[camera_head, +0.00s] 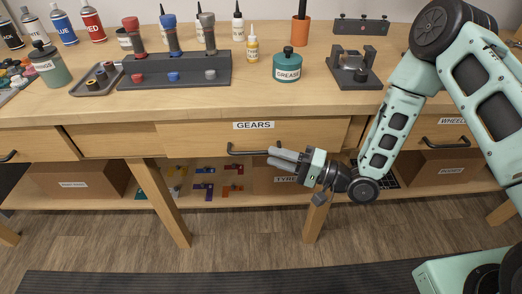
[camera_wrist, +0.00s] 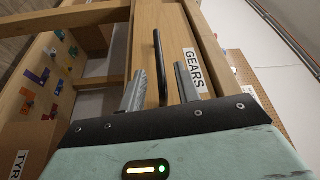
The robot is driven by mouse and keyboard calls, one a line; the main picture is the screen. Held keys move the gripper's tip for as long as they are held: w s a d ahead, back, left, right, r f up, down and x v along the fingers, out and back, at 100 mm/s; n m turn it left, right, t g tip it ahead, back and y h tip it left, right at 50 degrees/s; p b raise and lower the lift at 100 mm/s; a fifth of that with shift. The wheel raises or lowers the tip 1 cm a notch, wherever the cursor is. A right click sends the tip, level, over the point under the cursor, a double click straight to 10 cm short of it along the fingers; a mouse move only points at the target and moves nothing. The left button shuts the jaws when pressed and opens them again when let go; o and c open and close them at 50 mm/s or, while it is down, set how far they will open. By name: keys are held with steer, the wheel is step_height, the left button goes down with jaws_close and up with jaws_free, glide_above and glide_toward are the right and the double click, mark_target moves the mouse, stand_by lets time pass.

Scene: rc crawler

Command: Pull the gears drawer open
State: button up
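The gears drawer (camera_head: 195,139) is in the workbench front, under a white label reading GEARS; the label also shows in the wrist view (camera_wrist: 195,72). Its front looks flush or nearly so with the bench. A dark bar handle (camera_head: 250,152) is on the drawer front. My gripper (camera_head: 275,157) is at the handle's right part. In the wrist view, the dark handle (camera_wrist: 160,65) runs between the two grey fingers of my gripper (camera_wrist: 161,90), with gaps seen on both sides. The gripper is open and not closed on the handle.
A WHEELS drawer (camera_head: 448,132) is to the right, partly behind my arm. Below is a shelf with cardboard boxes (camera_head: 75,182) and colored parts (camera_head: 205,185). A table leg (camera_head: 165,200) stands below left. The bench top holds bottles, a green GREASE jar (camera_head: 288,67) and tool racks.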

mark_target(261, 152)
steer(key=x, duration=0.5)
steer(key=shift+d, duration=0.1)
jaws_close()
